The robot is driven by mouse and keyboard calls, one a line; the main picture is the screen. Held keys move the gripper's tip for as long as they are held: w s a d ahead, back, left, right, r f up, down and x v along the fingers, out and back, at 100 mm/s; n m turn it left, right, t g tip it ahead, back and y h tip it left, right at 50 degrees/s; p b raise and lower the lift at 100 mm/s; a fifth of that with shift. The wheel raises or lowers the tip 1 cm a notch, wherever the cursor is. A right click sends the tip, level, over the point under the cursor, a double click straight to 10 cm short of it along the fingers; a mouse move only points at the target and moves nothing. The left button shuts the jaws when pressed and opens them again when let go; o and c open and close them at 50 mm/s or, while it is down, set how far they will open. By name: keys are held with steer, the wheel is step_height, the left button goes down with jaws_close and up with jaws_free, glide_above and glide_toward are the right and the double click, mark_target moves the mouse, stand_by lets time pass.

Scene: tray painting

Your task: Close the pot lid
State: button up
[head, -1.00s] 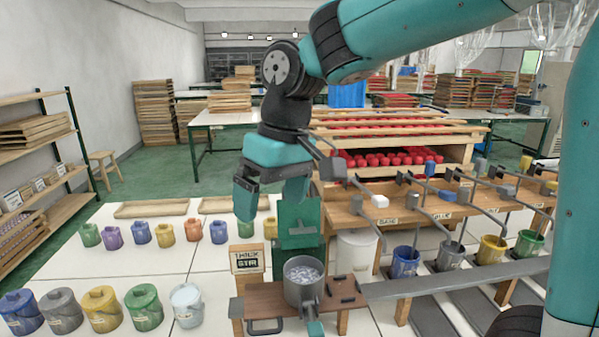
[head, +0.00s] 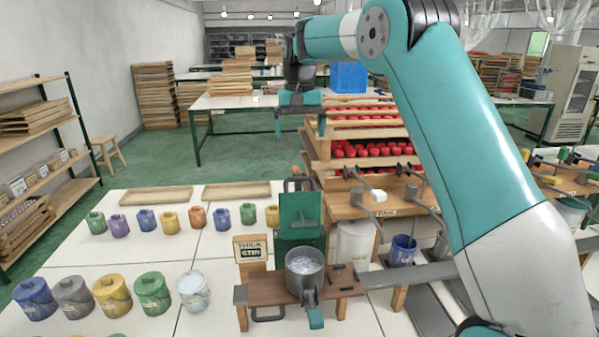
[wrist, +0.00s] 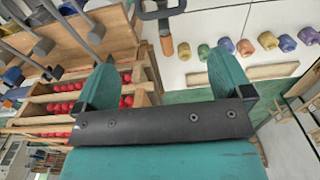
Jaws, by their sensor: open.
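A grey metal pot (head: 292,266) with pale contents stands uncovered on a brown wooden stand (head: 262,287). Its teal-tipped handle (head: 315,317) points to the front. A green upright panel (head: 290,203) with a grey T-shaped piece stands right behind the pot; I cannot tell if it is the lid. A dark loop with an orange grip (head: 296,171) shows at its top, and the grip also appears in the wrist view (wrist: 167,45). My gripper (head: 299,124) is open and empty, above and behind the panel, apart from it. Its spread fingers also show in the wrist view (wrist: 165,82).
Several coloured lidded pots (head: 152,298) stand on the white table at left. A "THICK STIR" sign (head: 250,248) is left of the panel. A wooden rack of red items (head: 375,149) and a bench with grey levers (head: 350,212) are at right. Floor behind is open.

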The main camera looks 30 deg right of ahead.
mark_target(300, 177)
step_height(300, 177, down, 12)
steer(key=p, duration=0.2)
steer(key=shift+p, duration=0.4)
